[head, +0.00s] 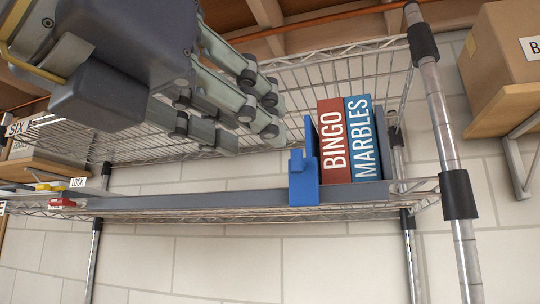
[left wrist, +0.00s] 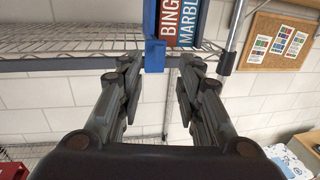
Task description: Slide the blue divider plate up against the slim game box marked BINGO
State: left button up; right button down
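The blue divider plate (head: 305,172) stands upright on the wire shelf, its front tab hooked over the grey front rail. Right of it stands the red BINGO box (head: 334,150), upright; the plate looks very close to it, but I cannot tell whether they touch. The left wrist view also shows the plate (left wrist: 154,55) and the BINGO box (left wrist: 171,62). My left gripper (head: 256,133) is open and empty, in front and left of the plate in the head view. In the wrist view its fingers (left wrist: 160,72) are spread either side of the plate's tab. My right gripper is not in view.
The blue MARBLES box (head: 363,150) stands right of BINGO. The grey rail (head: 200,201) runs along the shelf front, and a shelf post (head: 447,130) rises at right. A cardboard box (head: 505,60) sits on a wooden shelf at far right.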

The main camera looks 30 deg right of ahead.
aim_at(294, 153)
pick_arm(q)
jog(key=p+x, duration=0.4)
jog(key=x, duration=0.5)
jog(key=shift+w+d+r+p, duration=0.1)
jog(key=shift+w+d+p, duration=0.05)
jog(key=shift+d+p, duration=0.2)
jog(key=shift+w+d, duration=0.35)
grip_shut()
